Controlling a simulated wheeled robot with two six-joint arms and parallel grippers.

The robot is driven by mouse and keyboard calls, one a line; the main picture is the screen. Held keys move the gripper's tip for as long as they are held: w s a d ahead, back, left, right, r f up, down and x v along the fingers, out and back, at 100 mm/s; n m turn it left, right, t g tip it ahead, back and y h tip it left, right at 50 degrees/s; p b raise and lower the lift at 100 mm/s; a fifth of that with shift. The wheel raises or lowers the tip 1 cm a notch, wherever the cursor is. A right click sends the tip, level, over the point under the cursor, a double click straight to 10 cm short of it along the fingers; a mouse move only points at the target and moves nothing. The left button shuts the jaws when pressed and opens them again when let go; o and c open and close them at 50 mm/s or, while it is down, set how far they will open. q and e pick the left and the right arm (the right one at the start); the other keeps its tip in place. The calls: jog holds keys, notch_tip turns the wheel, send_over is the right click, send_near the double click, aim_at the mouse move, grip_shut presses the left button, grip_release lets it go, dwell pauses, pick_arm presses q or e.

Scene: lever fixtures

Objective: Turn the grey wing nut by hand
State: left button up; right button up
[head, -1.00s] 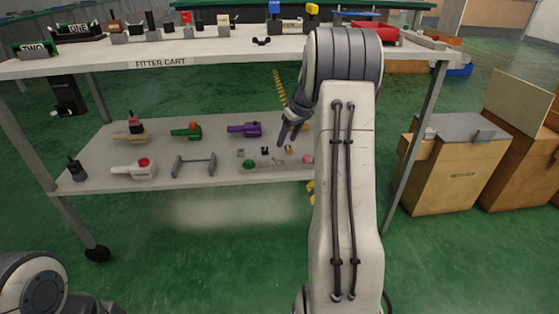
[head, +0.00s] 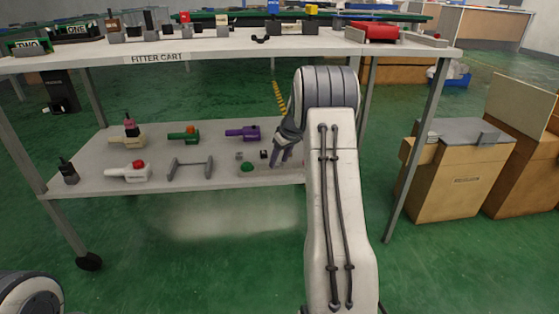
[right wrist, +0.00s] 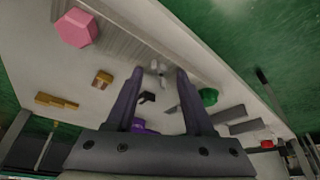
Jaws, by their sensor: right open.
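The grey wing nut (right wrist: 157,69) shows in the right wrist view on the lower shelf. It lies between and just beyond the fingertips of my right gripper (right wrist: 159,73), apart from both fingers. In the head view my right gripper (head: 280,161) reaches down over the lower shelf, fingers spread and empty. It and my arm hide the wing nut there. My left gripper is out of view.
In the right wrist view a pink knob (right wrist: 77,28), a green knob (right wrist: 208,96) and a small black part (right wrist: 147,97) are near. The cart's top shelf (head: 220,46) overhangs. A purple fixture (head: 243,133) stands left of my gripper.

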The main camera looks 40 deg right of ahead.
grip_shut()
jog(key=shift+r, duration=0.1)
